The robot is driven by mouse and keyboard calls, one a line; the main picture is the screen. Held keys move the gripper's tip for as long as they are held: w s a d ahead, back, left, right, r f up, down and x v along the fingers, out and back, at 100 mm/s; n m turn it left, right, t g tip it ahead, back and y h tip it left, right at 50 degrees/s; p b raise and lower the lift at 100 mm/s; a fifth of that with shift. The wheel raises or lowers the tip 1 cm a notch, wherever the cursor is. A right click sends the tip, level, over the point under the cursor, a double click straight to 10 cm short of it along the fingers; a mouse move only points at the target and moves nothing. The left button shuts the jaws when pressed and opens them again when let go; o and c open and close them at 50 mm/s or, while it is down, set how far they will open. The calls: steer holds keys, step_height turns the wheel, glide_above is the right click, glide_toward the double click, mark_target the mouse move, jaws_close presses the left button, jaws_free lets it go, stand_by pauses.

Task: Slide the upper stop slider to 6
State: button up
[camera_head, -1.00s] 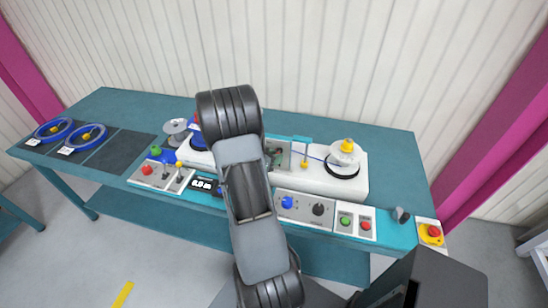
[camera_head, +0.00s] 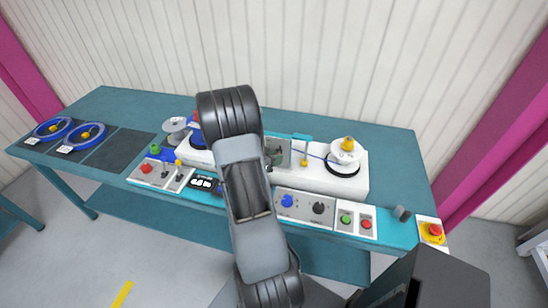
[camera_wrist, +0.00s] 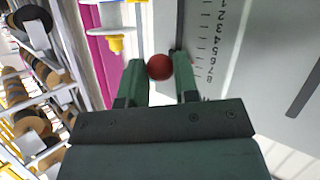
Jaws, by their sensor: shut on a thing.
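In the wrist view my gripper (camera_wrist: 158,68) is shut on a small round red knob (camera_wrist: 159,67), with one green finger on each side of it. The knob sits beside a dark slot (camera_wrist: 178,25) in a pale panel. A printed number scale (camera_wrist: 213,45) runs along the slot, with figures from about 2 to 8 readable. The knob appears level with the 6 to 7 end, but the exact reading cannot be told. In the head view my arm hides my gripper and the slider.
The teal bench (camera_head: 390,150) carries a white winding machine (camera_head: 310,178), a control panel with a blue knob (camera_head: 287,201), green and red buttons, and two blue reels (camera_head: 86,136) at the left. A red emergency stop (camera_head: 435,230) is at the right corner.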

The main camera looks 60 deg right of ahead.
steer(key=shift+f, duration=0.35)
steer(key=o, duration=0.9)
steer(key=shift+o, duration=0.2)
steer(key=shift+a+r, duration=0.1)
steer(key=b+v, duration=0.1)
steer(key=v, duration=1.2)
steer(key=shift+w+a, duration=0.15)
steer(key=shift+a, duration=0.1)
steer(key=shift+r, duration=0.1)
